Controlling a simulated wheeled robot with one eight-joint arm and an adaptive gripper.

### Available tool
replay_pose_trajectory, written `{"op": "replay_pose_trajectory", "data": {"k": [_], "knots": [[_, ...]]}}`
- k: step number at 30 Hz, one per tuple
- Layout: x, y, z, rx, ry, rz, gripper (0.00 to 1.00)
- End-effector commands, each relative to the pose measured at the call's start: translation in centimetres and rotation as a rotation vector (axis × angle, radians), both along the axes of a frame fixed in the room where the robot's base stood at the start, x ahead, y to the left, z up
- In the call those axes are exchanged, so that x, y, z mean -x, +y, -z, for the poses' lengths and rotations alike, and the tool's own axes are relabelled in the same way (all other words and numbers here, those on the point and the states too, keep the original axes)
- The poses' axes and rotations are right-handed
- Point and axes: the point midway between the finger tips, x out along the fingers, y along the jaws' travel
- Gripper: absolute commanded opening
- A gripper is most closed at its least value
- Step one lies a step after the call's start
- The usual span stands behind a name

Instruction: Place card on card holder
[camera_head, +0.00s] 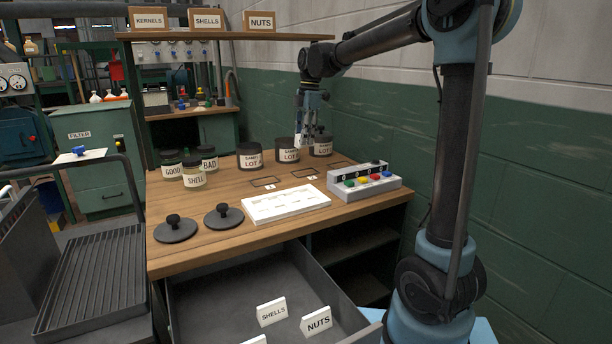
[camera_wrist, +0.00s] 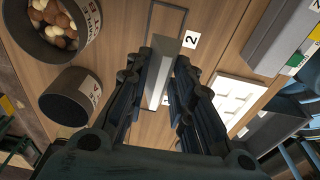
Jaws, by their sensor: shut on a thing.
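My gripper (camera_head: 308,142) hangs over the back of the wooden table, by the lot jars. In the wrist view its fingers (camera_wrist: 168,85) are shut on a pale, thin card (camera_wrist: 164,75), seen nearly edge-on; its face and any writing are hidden. Below it on the table is a dark rectangular outline (camera_wrist: 152,30) beside a "2" label (camera_wrist: 191,40). The card's height above the table is hard to judge. White cards reading SHELLS (camera_head: 272,312) and NUTS (camera_head: 317,321) stand in the open drawer, with another partly cut off. I cannot tell which item is the card holder.
Several dark LOT jars (camera_head: 250,156) stand along the back; one holds nuts (camera_wrist: 65,25). Small GOOD, BAD and SHELL jars (camera_head: 194,176) are at left. Two black lids (camera_head: 223,217), a white tray (camera_head: 287,204) and a button box (camera_head: 365,181) occupy the front. A green wall bounds the right.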

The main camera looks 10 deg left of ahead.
Motion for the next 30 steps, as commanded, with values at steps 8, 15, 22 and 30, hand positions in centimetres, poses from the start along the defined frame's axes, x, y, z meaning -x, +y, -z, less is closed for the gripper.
{"op": "replay_pose_trajectory", "data": {"k": [8, 15, 22, 30], "knots": [[-0.3, -0.5, 2.1, 0.000, 0.000, 0.007, 0.10], [-0.2, -0.5, 5.4, 0.000, 0.000, 0.008, 0.10], [-0.3, -0.5, 6.9, 0.000, 0.000, 0.007, 0.10], [-0.2, -0.5, 10.0, 0.000, 0.000, 0.007, 0.10]]}}
